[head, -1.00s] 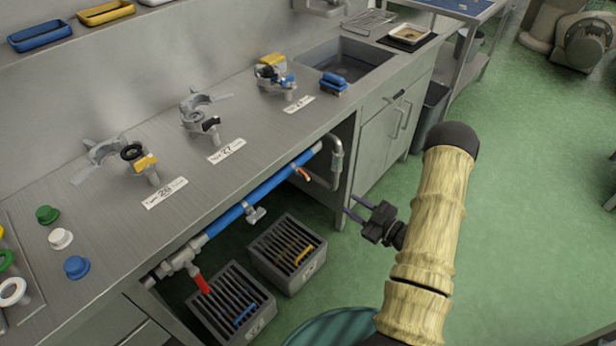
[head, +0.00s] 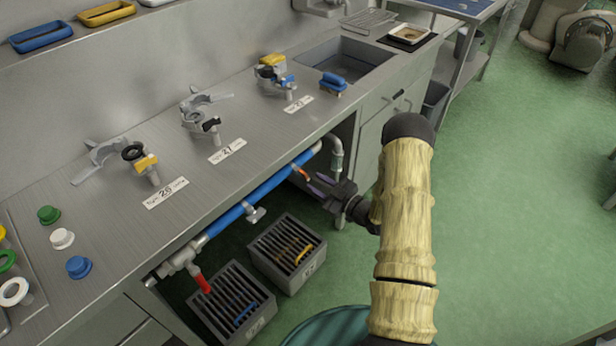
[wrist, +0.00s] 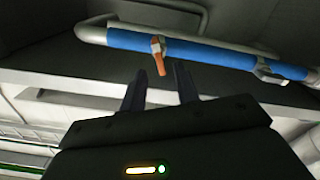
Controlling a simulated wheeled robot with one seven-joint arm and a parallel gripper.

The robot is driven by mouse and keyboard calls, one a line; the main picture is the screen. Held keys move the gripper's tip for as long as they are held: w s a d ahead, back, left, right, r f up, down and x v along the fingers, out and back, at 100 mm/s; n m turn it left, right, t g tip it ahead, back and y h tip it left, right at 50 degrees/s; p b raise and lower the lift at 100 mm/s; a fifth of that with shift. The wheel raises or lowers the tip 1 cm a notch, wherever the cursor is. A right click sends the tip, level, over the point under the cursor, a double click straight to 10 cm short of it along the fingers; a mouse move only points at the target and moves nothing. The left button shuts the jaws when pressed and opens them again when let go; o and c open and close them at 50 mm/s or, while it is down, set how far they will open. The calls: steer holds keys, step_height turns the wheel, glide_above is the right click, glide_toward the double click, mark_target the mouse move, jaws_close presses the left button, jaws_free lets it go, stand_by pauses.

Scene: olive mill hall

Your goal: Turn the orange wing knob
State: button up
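The orange wing knob (wrist: 158,56) sits on the blue pipe (wrist: 210,54) under the counter and hangs downward from it in the wrist view. In the head view the knob (head: 303,174) is small, near the right end of the pipe. My gripper (head: 314,184) is close to the knob, to its lower right in the head view. In the wrist view my gripper (wrist: 158,82) is open and empty, with its two dark fingers apart. The knob shows between and beyond the fingertips. I cannot tell whether they touch it.
A red-handled valve (head: 201,282) is at the pipe's left end. A grey pipe bend (head: 336,160) stands right of the knob. Two slatted crates, a left one (head: 262,311) and a right one (head: 318,262), stand below. The counter edge overhangs the pipe.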

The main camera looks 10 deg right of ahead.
mark_target(307, 177)
steer(key=x, duration=0.4)
steer(key=shift+w+a, duration=0.15)
steer(key=shift+w, duration=0.1)
jaws_close()
